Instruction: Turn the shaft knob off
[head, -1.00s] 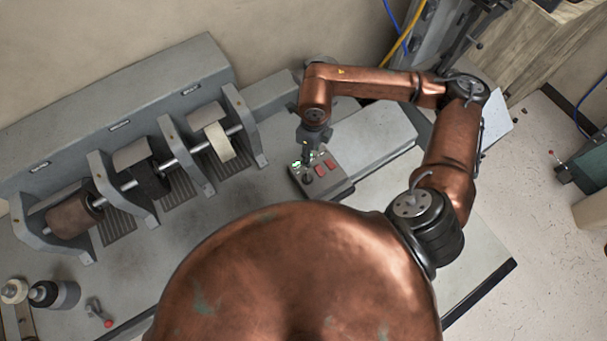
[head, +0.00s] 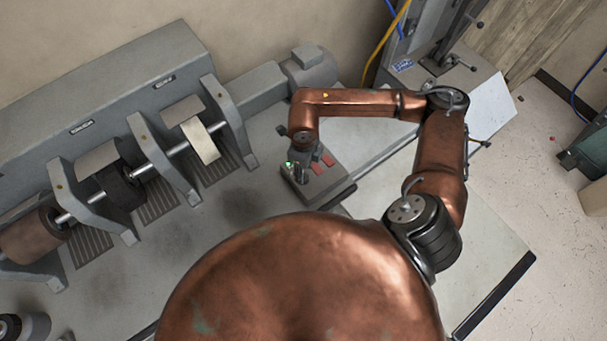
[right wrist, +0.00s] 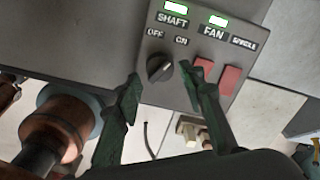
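The control box (head: 330,183) is grey and sits on the machine bench. In the right wrist view, the box (right wrist: 215,60) carries a black shaft knob (right wrist: 160,67) under the label SHAFT, with OFF at its upper left and ON at its upper right. The knob's pointer seems turned toward ON. The lamps above SHAFT and FAN glow green. My right gripper (right wrist: 162,88) is open, with one dark finger on each side of the knob and a gap on both sides. In the head view my right gripper (head: 298,173) is over the box's left part. My left gripper is not in view.
Two red switches (right wrist: 230,79) sit right of the knob, close to the right finger. A shaft machine with rollers (head: 200,142) stands at left in the head view. Bare bench top (head: 240,205) lies between it and the box.

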